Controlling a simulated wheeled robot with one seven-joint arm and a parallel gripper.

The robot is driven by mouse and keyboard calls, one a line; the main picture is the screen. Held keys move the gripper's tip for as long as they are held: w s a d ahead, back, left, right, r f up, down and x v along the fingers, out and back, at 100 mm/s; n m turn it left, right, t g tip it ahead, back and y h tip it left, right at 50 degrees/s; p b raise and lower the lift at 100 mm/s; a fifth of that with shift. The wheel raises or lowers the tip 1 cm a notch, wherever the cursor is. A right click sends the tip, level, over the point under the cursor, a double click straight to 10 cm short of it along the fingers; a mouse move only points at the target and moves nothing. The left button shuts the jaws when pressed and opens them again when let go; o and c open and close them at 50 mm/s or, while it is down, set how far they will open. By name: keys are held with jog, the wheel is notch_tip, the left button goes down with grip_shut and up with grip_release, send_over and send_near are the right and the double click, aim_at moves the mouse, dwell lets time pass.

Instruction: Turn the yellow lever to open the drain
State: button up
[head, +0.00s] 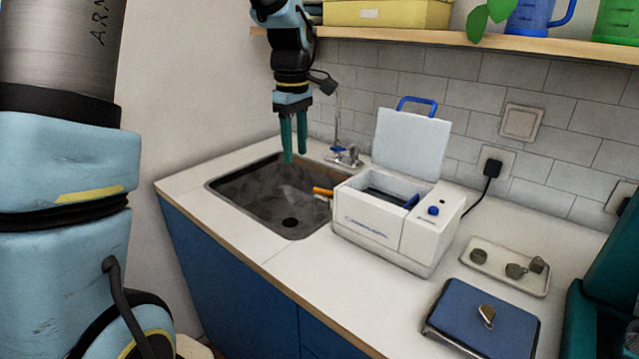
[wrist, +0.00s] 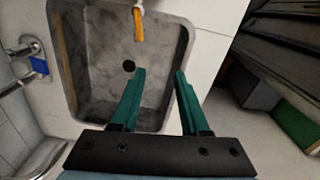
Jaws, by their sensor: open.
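The yellow lever (head: 322,191) sticks out from the left side of a white water bath (head: 372,215), over the sink's right edge. It also shows at the top of the wrist view (wrist: 138,27), pointing down in that picture. My gripper (head: 294,158) is open and empty, with green fingers pointing down above the back of the sink (head: 222,190). In the wrist view, both fingertips (wrist: 160,74) are apart, and the lever lies beyond them, not touched. The lever's joint with the bath is cut off in the wrist view.
A tap (head: 346,156) stands behind the sink. The bath's lid (head: 411,143) is raised. A tray with small weights (head: 505,266) and a blue scale (head: 482,322) lie to the right. A shelf (head: 460,40) runs above. The sink has a dark drain hole (head: 290,222).

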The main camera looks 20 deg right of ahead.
jog(key=n, duration=0.2)
send_near(320, 189)
notch_tip(320, 189, down, 8)
jog(key=shift+w+r+p, duration=0.1)
jog(key=shift+p, duration=1.15)
grip_shut()
